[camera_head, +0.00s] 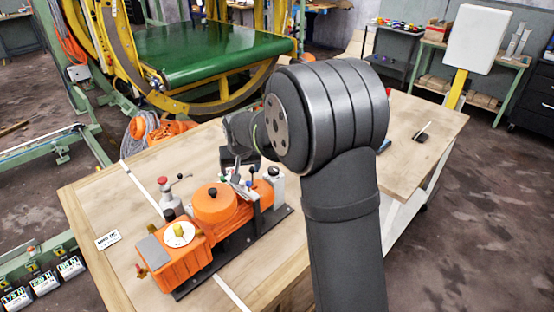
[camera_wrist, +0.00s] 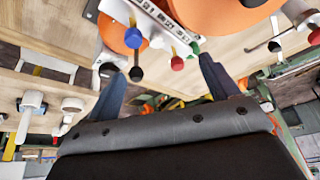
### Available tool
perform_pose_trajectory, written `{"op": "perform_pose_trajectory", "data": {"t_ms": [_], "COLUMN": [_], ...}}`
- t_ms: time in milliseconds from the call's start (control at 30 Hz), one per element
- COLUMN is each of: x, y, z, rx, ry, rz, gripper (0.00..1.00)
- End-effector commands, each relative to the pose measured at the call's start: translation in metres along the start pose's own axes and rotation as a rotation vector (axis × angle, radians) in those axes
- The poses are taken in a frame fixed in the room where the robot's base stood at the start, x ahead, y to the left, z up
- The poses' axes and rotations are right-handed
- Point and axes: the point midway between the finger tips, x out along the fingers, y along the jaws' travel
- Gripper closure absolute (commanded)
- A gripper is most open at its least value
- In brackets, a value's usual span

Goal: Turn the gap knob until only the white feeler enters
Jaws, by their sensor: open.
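An orange machine (camera_head: 214,206) stands on the wooden bench. A yellow knob (camera_head: 179,231) sits on a white dial at its near left end; I cannot tell if this is the gap knob. My gripper (camera_wrist: 163,82) is open, with its two dark fingers apart and nothing seen between them. Beyond the fingers, a row of coloured ball ends shows on a marked pale bar: blue (camera_wrist: 133,38), white (camera_wrist: 156,41), red (camera_wrist: 177,63) and green. A black ball (camera_wrist: 136,73) hangs near the left finger. In the head view, my gripper is over the machine's far side, partly hidden by my arm.
A red-topped lever (camera_head: 163,183) stands beside the machine on the left. A small label card (camera_head: 108,240) lies on the bench's left part. The bench's right part is mostly clear, with a small dark item (camera_head: 422,134). A green conveyor (camera_head: 200,50) stands behind.

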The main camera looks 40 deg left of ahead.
Motion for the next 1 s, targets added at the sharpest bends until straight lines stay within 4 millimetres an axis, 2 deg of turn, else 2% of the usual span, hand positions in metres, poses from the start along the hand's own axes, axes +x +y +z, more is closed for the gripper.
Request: {"op": "perform_pose_trajectory", "data": {"t_ms": [33, 100, 300, 400, 533, 667, 1000], "x": [-0.01, -0.027, -0.091, -0.116, -0.135, -0.132, -0.07], "y": [0.004, 0.011, 0.03, 0.035, 0.037, 0.036, 0.024], "z": [-0.002, -0.003, -0.001, 0.003, 0.006, 0.007, 0.011], "rx": [0.059, 0.192, 0.673, 0.86, 1.002, 1.043, 1.04], "ry": [0.0, -0.01, -0.069, -0.104, -0.136, -0.149, -0.149], "rz": [-0.006, -0.022, -0.089, -0.118, -0.139, -0.144, -0.143], "gripper": [0.1, 0.0, 0.0, 0.0, 0.0, 0.0, 0.0]}}
